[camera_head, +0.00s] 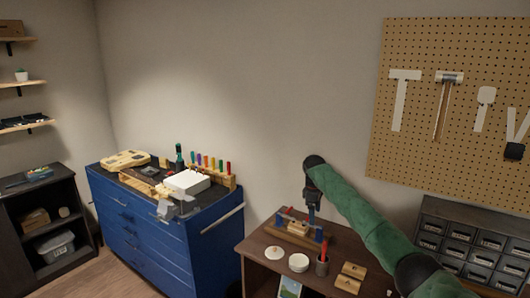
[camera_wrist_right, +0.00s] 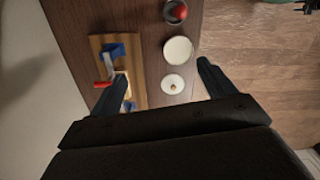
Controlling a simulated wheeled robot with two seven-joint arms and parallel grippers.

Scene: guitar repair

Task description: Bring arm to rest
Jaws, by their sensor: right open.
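My right arm, in a green sleeve, comes in from the lower right of the head view and bends down at the wrist. My right gripper (camera_head: 312,217) hangs over the wooden work table (camera_head: 262,247), by a wooden board with blue clamps (camera_head: 289,239). In the right wrist view the gripper (camera_wrist_right: 163,84) has its two dark fingers wide apart with nothing held. One finger overlaps the edge of the clamp board (camera_wrist_right: 102,48) in that view. A small white dish (camera_wrist_right: 173,83) shows between the fingers. My left gripper is in neither view.
A white bowl (camera_head: 298,262), a cup with a red item (camera_head: 322,264) and wooden blocks (camera_head: 350,277) stand on the table. A blue tool cabinet (camera_head: 140,238) is at left, a drawer organizer (camera_head: 462,240) at right, and a pegboard (camera_head: 455,150) on the wall.

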